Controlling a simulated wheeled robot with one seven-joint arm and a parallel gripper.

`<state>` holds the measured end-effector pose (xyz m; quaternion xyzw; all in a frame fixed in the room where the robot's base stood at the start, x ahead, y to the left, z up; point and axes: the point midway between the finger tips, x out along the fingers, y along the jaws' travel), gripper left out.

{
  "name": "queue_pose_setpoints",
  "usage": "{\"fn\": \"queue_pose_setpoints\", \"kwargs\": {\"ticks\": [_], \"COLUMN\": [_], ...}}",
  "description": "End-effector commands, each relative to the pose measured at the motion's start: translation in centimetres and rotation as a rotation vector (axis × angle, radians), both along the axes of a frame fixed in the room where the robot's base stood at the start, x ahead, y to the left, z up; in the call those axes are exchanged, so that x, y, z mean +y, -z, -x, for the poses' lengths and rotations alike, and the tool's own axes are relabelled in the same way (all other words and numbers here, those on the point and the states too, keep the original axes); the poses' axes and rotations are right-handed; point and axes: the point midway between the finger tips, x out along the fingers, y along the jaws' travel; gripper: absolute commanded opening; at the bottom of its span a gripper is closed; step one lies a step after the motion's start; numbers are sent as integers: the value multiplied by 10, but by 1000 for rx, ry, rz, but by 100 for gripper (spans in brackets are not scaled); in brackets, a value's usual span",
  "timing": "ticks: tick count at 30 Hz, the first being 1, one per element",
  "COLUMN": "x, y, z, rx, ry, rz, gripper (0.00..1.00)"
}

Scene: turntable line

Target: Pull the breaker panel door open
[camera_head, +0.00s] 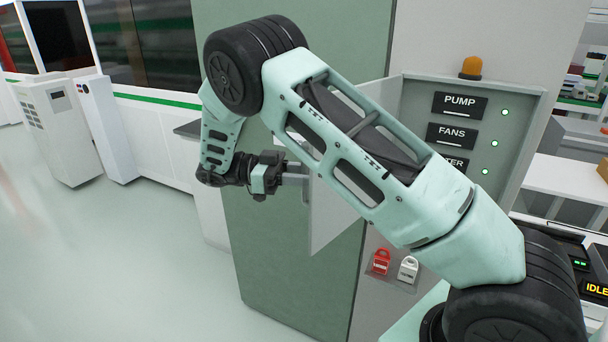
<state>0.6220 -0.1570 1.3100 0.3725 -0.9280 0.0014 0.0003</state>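The breaker panel (522,112) is on the right, and its inside shows labels reading PUMP, FANS and one partly hidden ending in TER. A green light glows beside each label. The panel door (327,217) stands swung out to the left, well away from the panel face. My arm crosses in front of it and hides much of the door. My gripper (298,179) is at the door's outer left edge, at a small grey handle (306,194). The fingers are small here, and I cannot tell whether they are closed on the handle.
An orange beacon (471,67) sits on top of the panel. Red (381,262) and white (408,269) padlock-like tags hang below it. A green cabinet wall (282,248) stands behind the door. Open floor (120,260) lies to the left. Shelves (570,180) are at right.

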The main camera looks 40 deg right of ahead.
Motion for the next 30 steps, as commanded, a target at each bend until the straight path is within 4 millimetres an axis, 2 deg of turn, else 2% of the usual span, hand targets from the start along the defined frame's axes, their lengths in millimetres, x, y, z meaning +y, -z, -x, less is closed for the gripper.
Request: {"fn": "queue_pose_setpoints", "kwargs": {"ticks": [11, 25, 30], "x": [4, 39, 44], "y": [1, 0, 2], "z": [-2, -38, -46], "rx": [1, -3, 4], "ry": [-3, -9, 5], "rz": [-1, 4, 3], "gripper": [32, 32, 32]}}
